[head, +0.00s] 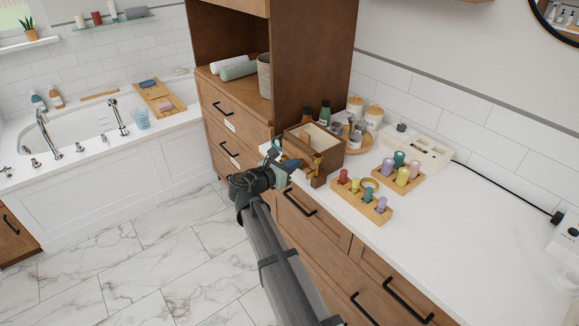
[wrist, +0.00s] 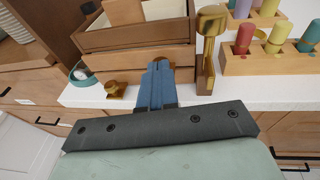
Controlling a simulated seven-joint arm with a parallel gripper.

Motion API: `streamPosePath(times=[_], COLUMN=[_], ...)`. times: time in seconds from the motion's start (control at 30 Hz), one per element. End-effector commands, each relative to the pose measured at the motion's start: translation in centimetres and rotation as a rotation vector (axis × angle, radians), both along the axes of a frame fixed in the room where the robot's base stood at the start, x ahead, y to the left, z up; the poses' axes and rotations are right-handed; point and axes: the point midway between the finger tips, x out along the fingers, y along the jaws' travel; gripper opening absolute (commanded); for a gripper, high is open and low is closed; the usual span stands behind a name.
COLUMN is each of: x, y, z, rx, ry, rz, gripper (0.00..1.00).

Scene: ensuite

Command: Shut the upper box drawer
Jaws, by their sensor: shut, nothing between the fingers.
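The wooden box (head: 329,160) stands on the white counter near the tall cabinet. Its open top shows a pale inside. I cannot tell how far the upper drawer stands out. My gripper (head: 279,158) is at the box's front left side, by the counter edge. Its blue fingers (wrist: 156,75) are together and empty, overlapping the box front; contact is unclear.
Wooden peg boards (head: 360,205) with coloured pegs stand right of the box. Bottles (head: 325,115) and jars (head: 373,116) stand behind it. The tall cabinet (head: 312,60) rises at the left.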

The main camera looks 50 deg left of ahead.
Motion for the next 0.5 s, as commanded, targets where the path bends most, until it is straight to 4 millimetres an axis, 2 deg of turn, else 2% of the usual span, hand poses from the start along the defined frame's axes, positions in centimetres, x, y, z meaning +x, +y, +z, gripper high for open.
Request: streamPosePath(times=[0.03,0.27,0.37,0.5], x=[0.8,0.5,-0.6,-3.1], y=[0.0,-0.1,-0.2,-0.6], z=[0.1,0.3,0.5,0.8], rx=[-0.001,-0.001,0.0,0.0], ry=[-0.006,-0.008,-0.009,-0.005], rz=[-0.009,-0.011,-0.008,-0.003], gripper=[0.0,0.0,0.0,0.0])
